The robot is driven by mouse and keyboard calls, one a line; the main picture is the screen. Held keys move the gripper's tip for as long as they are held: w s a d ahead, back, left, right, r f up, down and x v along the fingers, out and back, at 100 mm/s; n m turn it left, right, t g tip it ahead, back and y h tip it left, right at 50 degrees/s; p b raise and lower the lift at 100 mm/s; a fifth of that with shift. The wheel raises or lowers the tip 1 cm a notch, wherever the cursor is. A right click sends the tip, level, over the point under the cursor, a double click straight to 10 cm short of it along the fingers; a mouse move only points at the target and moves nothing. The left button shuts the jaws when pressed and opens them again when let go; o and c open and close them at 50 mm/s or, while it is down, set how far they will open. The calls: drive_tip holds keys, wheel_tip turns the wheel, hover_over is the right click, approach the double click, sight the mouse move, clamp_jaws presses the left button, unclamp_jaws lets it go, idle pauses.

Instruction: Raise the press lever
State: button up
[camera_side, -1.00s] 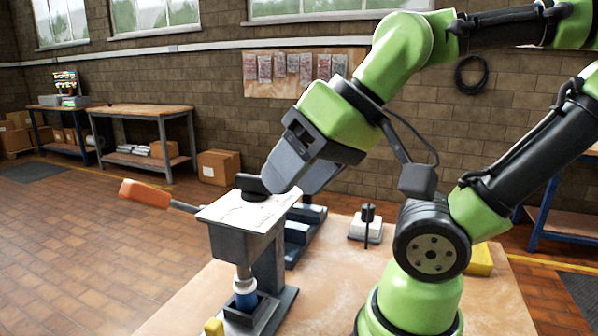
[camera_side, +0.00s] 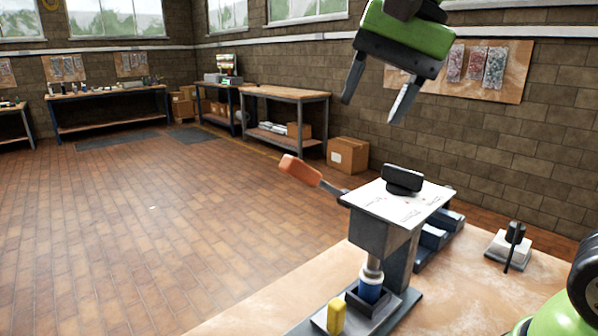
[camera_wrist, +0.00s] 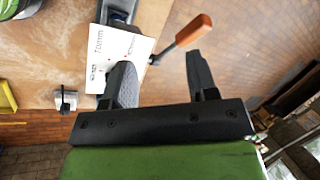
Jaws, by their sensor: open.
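The press (camera_side: 375,236) stands on the wooden table, with a white marked top plate (camera_side: 398,203) and a black knob on it. The press lever is a dark rod with an orange handle (camera_side: 300,171) sticking out to the left, its grip end a little higher than its root. In the wrist view the orange handle (camera_wrist: 194,30) lies beyond the fingertips, and the white plate (camera_wrist: 122,55) is at left. My gripper (camera_side: 374,97) is open and empty, above the press and apart from the lever; it also shows in the wrist view (camera_wrist: 158,70).
A blue cylinder (camera_side: 370,288) sits under the press ram, with a yellow block (camera_side: 336,316) in front. A small white box with a black-topped post (camera_side: 514,240) stands at right on the table (camera_side: 450,290). Air around the handle is clear.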

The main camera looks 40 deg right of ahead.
sight(297, 173)
drive_tip(key=w+f+m+g, duration=0.1)
drive_tip(key=w+m, duration=0.1)
drive_tip(key=w, duration=0.1)
drive_tip(key=w+f+m+g+y, duration=0.1)
drive_tip(key=w+m, duration=0.1)
drive_tip(key=w, duration=0.1)
drive_tip(key=w+f+m+g, duration=0.1)
drive_tip(key=w+m, duration=0.2)
drive_tip(key=w, duration=0.1)
drive_tip(key=shift+w+d+y, duration=0.1)
drive_tip(key=shift+d+y, duration=0.05)
drive_tip(key=shift+y, duration=0.15)
drive_tip(key=x, duration=0.9)
drive_tip(key=shift+f, duration=0.35)
clamp_jaws()
